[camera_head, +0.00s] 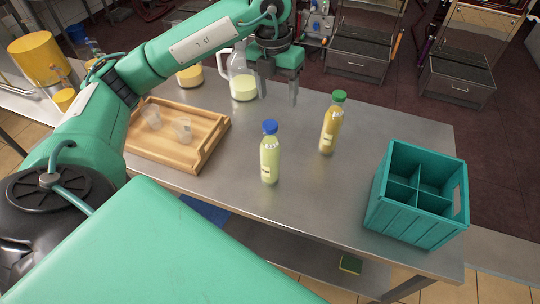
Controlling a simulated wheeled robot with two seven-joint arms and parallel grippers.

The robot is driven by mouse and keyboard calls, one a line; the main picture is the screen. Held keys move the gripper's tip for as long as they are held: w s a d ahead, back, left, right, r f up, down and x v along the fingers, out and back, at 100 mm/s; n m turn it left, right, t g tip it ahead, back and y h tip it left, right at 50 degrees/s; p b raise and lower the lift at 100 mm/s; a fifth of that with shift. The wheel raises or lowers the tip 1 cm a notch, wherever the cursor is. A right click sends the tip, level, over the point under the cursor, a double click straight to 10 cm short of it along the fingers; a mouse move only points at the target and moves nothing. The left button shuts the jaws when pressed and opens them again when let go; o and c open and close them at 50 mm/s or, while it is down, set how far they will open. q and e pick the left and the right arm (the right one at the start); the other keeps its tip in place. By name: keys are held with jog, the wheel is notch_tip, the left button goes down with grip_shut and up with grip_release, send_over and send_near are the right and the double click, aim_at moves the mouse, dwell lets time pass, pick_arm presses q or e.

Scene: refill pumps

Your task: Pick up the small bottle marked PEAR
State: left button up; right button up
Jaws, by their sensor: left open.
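Two small bottles stand upright on the steel table. One bottle (270,158) has a blue cap and pale green liquid, near the middle of the table. The other bottle (330,128) has a green cap and yellow liquid, further back and to the right. Both carry small labels, too small to read, so I cannot tell which is marked PEAR. My left gripper (278,96) is open, fingers pointing down, behind the blue-capped bottle and left of the green-capped one. It appears empty and touches neither bottle. My right gripper is not in view.
A glass jug (243,84) of pale liquid stands close to my left gripper, partly behind it. A wooden tray (165,156) with clear cups lies to the left. A teal divided crate (408,222) stands at the right edge. The table between bottles and crate is clear.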

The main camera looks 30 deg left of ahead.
aim_at(270, 124)
pick_arm(q)
jog(key=shift+n+y, duration=0.3)
jog(key=shift+y, duration=0.2)
jog(key=f, duration=0.2)
jog(key=a+f+p, duration=0.1)
jog(key=f, duration=0.2)
jog(key=a+f+p, duration=0.1)
jog(key=f, duration=0.1)
jog(key=shift+f, duration=0.3)
jog(key=shift+s+d+f+p, duration=0.1)
jog(key=shift+f+p, duration=0.45)
jog(key=shift+p, duration=0.05)
notch_tip(270, 124, down, 3)
jog(key=shift+s+d+f+p, duration=0.1)
jog(key=shift+s+f+p, duration=0.1)
jog(key=shift+p, duration=0.6)
jog(key=shift+w+f, duration=0.1)
jog(key=shift+f, duration=0.35)
jog(key=shift+c, duration=0.4)
grip_shut()
jog(key=shift+r, duration=0.1)
